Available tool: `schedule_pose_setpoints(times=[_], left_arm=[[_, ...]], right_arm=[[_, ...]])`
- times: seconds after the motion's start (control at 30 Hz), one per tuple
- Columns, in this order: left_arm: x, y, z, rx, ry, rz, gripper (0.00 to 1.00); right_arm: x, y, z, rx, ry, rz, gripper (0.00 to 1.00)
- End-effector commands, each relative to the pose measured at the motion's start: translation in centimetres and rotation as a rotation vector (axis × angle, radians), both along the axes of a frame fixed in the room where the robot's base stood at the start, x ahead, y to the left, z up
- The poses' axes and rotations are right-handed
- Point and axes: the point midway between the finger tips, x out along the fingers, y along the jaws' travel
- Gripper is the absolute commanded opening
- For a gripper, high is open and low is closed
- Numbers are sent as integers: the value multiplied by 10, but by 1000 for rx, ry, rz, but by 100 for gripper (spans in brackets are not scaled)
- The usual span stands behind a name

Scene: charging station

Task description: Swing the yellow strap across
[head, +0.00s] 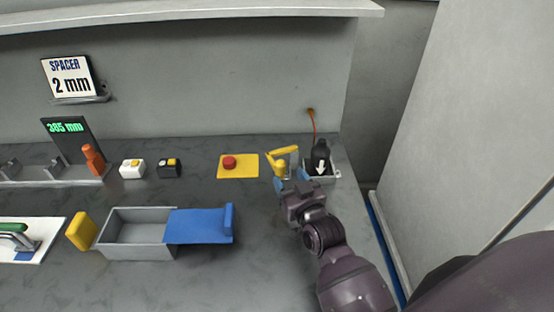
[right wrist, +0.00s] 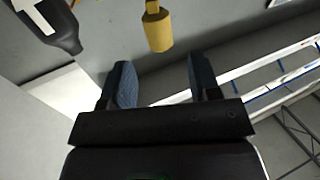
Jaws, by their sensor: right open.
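The yellow strap (head: 283,153) stands at the back right of the counter, just left of a black plug-like piece (head: 320,157) with a white arrow. My right gripper (head: 291,180) is just in front of the strap, its blue fingertips apart. In the right wrist view a yellow end of the strap (right wrist: 158,32) shows ahead of the open, empty jaws (right wrist: 160,82), apart from both fingers. The black piece (right wrist: 62,30) is at the upper left there. My left gripper is not in view.
The black piece sits in a grey holder (head: 336,175), with an orange cable (head: 313,125) behind it. Left of the strap is a red button on a yellow plate (head: 247,172). A grey tray (head: 135,248) with a blue cover (head: 198,226) is nearer. The counter between is clear.

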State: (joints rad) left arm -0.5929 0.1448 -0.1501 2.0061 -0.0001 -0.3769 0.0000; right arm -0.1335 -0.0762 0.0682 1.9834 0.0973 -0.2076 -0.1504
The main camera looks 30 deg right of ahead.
Motion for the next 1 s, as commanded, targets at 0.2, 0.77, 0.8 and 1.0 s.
schedule_pose_setpoints(times=[0.2,0.77,0.8,1.0], left_arm=[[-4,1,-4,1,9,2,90],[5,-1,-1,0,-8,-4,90],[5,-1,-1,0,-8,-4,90],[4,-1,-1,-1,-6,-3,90]], right_arm=[[35,-3,0,0,0,1,57],[81,-8,0,0,1,0,57],[81,-8,0,0,1,0,57],[81,-8,0,0,1,0,54]])
